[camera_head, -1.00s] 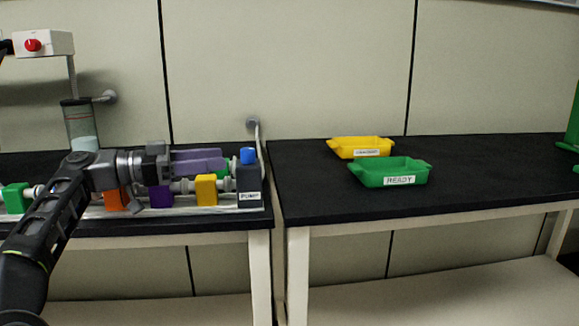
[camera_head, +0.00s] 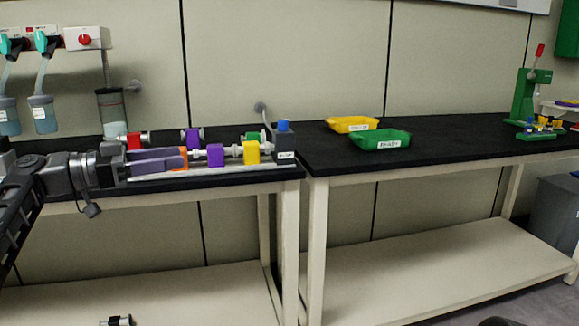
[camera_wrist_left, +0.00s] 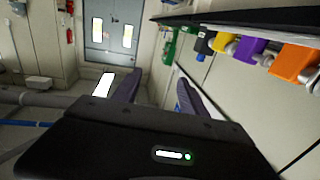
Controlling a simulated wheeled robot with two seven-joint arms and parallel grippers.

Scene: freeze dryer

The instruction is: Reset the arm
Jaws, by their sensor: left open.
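My left arm comes in from the left in the head view. Its gripper (camera_head: 178,161) points right, in front of the valve manifold on the left bench, and covers part of it. The left wrist view also shows this gripper (camera_wrist_left: 158,82), with its two fingers apart and nothing between them. My right gripper is not in view.
The manifold's purple valve (camera_head: 215,155) and yellow valve (camera_head: 251,153) stand by the pump block (camera_head: 286,147). Bench space between trays and press is clear.

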